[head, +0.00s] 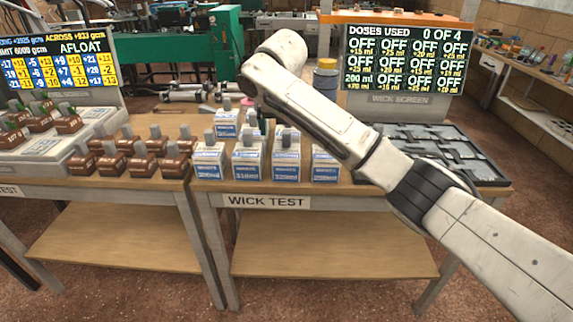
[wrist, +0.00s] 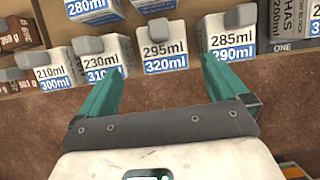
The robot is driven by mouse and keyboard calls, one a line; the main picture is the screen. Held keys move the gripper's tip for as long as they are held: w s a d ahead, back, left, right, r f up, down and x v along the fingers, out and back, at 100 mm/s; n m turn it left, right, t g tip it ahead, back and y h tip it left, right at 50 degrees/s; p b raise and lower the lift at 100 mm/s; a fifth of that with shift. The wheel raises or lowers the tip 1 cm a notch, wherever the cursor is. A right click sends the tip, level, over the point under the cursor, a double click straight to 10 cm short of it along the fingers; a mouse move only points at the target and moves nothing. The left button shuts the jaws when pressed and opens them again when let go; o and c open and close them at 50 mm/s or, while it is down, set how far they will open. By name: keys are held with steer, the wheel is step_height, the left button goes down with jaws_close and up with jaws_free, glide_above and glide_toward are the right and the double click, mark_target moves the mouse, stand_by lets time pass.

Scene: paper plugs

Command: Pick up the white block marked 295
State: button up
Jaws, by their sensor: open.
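The white block marked 295ml (wrist: 160,50), with a blue 320ml band and a grey knob on top, stands upright in the wrist view. It appears to be the third white block (head: 286,164) in the front row in the head view, where its upper print is too small to read. My gripper (wrist: 158,76) has two teal fingers spread apart, with nothing between them. In the wrist view the block lies just beyond the fingertips, between their lines. I see no contact. In the head view my arm hides most of my gripper.
More white blocks stand behind. A dark tray (head: 485,172) lies at the right of the wick test bench.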

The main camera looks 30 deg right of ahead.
mark_target(286, 151)
steer(key=x, duration=0.8)
steer(key=shift+s+d+f, duration=0.1)
steer(key=shift+s+f, duration=0.1)
steer(key=shift+s, duration=0.15)
steer(key=shift+w+d+f, duration=0.1)
steer(key=shift+w+f, duration=0.1)
steer(key=shift+f, duration=0.3)
steer(key=shift+c, duration=0.4)
steer(key=c, duration=1)
steer(key=shift+c, duration=0.6)
steer(key=shift+r, duration=0.1)
